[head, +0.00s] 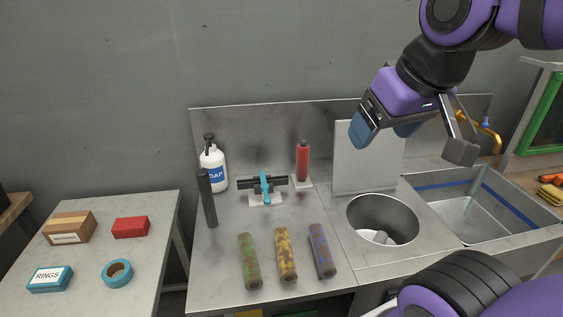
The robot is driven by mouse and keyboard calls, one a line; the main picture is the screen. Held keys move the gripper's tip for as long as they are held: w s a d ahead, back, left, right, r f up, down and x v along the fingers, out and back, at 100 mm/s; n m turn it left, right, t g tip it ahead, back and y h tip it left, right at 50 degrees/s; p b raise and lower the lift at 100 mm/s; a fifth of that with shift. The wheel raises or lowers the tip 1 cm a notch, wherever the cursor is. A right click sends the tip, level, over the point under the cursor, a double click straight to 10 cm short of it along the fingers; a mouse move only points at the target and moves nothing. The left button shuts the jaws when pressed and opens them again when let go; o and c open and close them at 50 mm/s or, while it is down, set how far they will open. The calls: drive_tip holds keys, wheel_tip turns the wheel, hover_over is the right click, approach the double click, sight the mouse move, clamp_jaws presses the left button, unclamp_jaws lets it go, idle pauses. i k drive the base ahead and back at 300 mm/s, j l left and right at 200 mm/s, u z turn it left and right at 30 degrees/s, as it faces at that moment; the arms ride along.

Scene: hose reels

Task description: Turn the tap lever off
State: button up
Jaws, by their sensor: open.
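A brass-coloured tap (493,137) stands at the back of the rectangular sink at the right, partly hidden behind my arm. A small blue piece, seemingly its lever (486,122), shows on top; its exact angle is hard to tell. A thin pale line, possibly running water (472,192), drops below the tap into the sink (520,203).
The steel bench (225,270) holds a soap bottle (213,170), a blue-handled black fixture (264,187), a red cylinder (302,162) and several coloured rolls (286,255). A round basin (382,218) lies left of the sink. A green-framed rack (545,113) stands at far right.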

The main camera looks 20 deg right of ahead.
sight(484, 125)
drive_tip(key=z, duration=1.1)
drive_tip(key=k+z, duration=0.1)
drive_tip(key=z, duration=0.25)
drive_tip(key=k+j+z, duration=0.1)
drive_tip(key=z, duration=0.2)
drive_tip(key=i, duration=0.2)
drive_tip(key=i+l, duration=0.15)
drive_tip(key=l, duration=0.2)
drive_tip(key=i+l, duration=0.1)
drive_tip(key=l, duration=0.2)
drive_tip(key=i+l+u, duration=0.1)
drive_tip(key=l, duration=0.25)
drive_tip(key=i+l, duration=0.2)
drive_tip(key=l, duration=0.15)
drive_tip(key=i+l, duration=0.1)
drive_tip(key=l, duration=0.25)
drive_tip(key=u, duration=0.05)
